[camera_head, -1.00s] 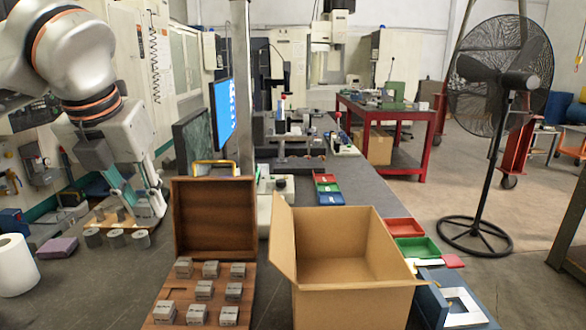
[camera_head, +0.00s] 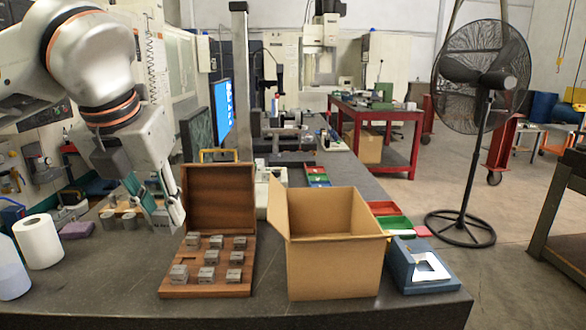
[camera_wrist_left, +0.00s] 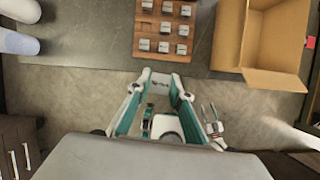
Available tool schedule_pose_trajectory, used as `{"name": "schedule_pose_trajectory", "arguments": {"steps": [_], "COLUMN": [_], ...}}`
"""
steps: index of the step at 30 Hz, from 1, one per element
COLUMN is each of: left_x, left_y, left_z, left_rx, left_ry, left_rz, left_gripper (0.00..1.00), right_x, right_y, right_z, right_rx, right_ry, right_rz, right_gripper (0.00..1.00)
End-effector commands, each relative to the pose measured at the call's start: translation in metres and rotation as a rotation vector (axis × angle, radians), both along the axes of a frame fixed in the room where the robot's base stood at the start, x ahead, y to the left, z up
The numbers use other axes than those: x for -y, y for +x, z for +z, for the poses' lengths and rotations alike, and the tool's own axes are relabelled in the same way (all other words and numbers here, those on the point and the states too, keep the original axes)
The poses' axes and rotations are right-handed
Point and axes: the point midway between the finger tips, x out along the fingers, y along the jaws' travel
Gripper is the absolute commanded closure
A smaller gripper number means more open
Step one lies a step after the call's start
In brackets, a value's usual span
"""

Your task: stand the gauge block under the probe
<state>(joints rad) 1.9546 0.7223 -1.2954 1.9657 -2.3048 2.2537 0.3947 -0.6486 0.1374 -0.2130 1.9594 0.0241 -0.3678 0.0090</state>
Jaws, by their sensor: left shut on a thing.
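My left gripper (camera_head: 160,216) points down over the bench, just left of the open wooden case. In the left wrist view its fingers (camera_wrist_left: 161,83) close on a small grey gauge block (camera_wrist_left: 160,85) with dark marking. The head view does not show the block clearly. The wooden case (camera_head: 218,228) holds several similar blocks in rows, with one empty slot at its left. The case also shows in the left wrist view (camera_wrist_left: 184,53). I cannot make out the probe surely; a dark upright instrument (camera_head: 274,105) stands farther back. My right gripper is not in view.
An open cardboard box (camera_head: 335,270) stands right of the case, near the bench edge. Several grey cylinders, a white roll (camera_head: 39,242) and a purple block (camera_head: 76,230) lie left. A blue fixture (camera_head: 420,266) stands right. A column (camera_head: 241,90) and monitor (camera_head: 222,112) rise behind the case.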

Motion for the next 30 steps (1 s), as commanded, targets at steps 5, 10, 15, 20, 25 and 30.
{"name": "schedule_pose_trajectory", "arguments": {"steps": [5, 10, 15, 20, 25, 30], "left_x": [0.037, 0.042, 0.040, 0.038, 0.035, 0.032], "left_y": [-0.008, -0.009, -0.007, -0.006, -0.004, -0.005], "left_z": [-0.003, -0.014, -0.029, -0.046, -0.069, -0.092], "left_rx": [0.000, -0.001, -0.003, -0.003, -0.003, -0.003], "left_ry": [0.001, -0.003, -0.004, -0.005, -0.007, -0.009], "left_rz": [-0.081, -0.192, -0.349, -0.526, -0.777, -1.054], "left_gripper": [1.00, 1.00, 1.00, 1.00, 1.00, 1.00], "right_x": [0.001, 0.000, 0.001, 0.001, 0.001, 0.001], "right_y": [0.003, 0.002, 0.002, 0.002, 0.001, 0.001], "right_z": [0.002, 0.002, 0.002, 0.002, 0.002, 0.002], "right_rx": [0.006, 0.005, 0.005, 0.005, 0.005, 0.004], "right_ry": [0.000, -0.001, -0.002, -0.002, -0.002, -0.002], "right_rz": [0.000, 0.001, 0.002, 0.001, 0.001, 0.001], "right_gripper": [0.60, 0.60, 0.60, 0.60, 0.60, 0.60]}}
